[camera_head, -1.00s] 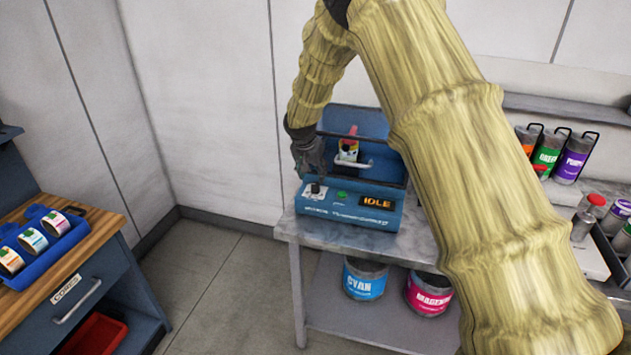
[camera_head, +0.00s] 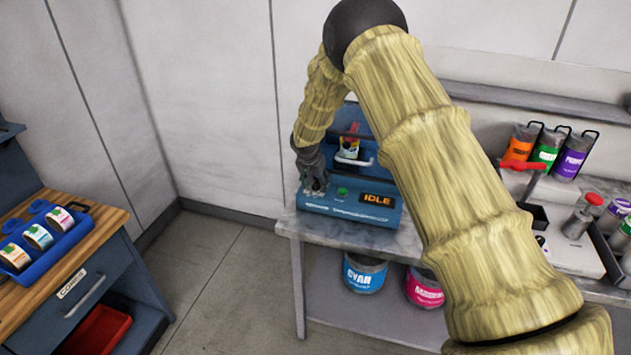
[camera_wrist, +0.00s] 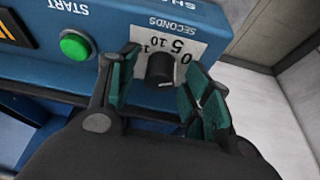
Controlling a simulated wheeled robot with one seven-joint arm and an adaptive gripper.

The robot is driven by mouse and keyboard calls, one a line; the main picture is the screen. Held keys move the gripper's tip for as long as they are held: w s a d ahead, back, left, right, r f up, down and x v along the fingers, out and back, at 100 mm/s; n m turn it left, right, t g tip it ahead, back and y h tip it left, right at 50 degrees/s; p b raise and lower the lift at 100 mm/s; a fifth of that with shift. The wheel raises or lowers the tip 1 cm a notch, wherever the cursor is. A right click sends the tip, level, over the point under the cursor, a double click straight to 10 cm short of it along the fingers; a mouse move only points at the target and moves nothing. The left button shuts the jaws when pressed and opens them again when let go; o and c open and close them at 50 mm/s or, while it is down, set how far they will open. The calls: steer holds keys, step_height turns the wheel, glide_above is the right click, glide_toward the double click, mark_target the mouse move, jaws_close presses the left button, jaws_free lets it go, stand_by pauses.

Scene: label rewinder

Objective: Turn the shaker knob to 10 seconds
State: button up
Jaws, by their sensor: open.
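The blue shaker (camera_head: 350,211) stands on the grey bench, its display (camera_head: 377,199) reading IDLE. In the wrist view its black knob (camera_wrist: 159,69) sits on a white dial plate (camera_wrist: 188,41) marked SECONDS, with 0, 5, 10 and a partly hidden number, seen upside down. I cannot tell which number the knob points to. My gripper (camera_head: 315,187) is open over the shaker's front left, hiding the knob in the head view. In the wrist view my gripper (camera_wrist: 158,76) has one green-padded finger on each side of the knob, with gaps visible.
A green START button (camera_wrist: 76,46) is close beside one finger. A handled clamp with a small can (camera_head: 349,146) is on the shaker behind my gripper. Cyan (camera_head: 364,276) and magenta cans stand on the lower shelf. Ink bottles and a red-handled device (camera_head: 523,165) are at right.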

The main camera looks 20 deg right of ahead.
steer(key=shift+s+r, duration=0.1)
steer(key=c, duration=1)
steer(key=shift+f+n+t+b, duration=0.2)
steer(key=shift+n+t+b, duration=0.1)
steer(key=shift+n+b, duration=0.25)
steer(key=n+y+b, duration=0.1)
steer(key=n, duration=0.2)
steer(key=shift+d+y, duration=0.15)
steer(key=shift+y, duration=0.15)
steer(key=n+y+b, duration=0.1)
steer(key=n, duration=0.2)
steer(key=n+y, duration=0.1)
steer(key=n, duration=0.2)
steer(key=shift+d+r+n+y+b, duration=0.1)
steer(key=shift+n+y+b, duration=0.2)
steer(key=shift+n+b, duration=0.05)
